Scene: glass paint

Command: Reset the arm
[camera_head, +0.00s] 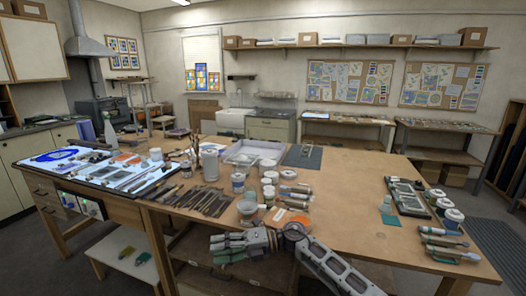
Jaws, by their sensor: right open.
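My right gripper (216,247) is at the bottom middle, with its arm coming in from the lower right. Its fingers point left and are spread open, with nothing visible between them. It appears in front of the wooden worktable (340,195), near the table's front edge and over the drawer area below. My left gripper is not in view.
A lit panel (75,173) lies at the left. The right-centre tabletop is mostly clear. A low white stool (125,255) stands at lower left.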

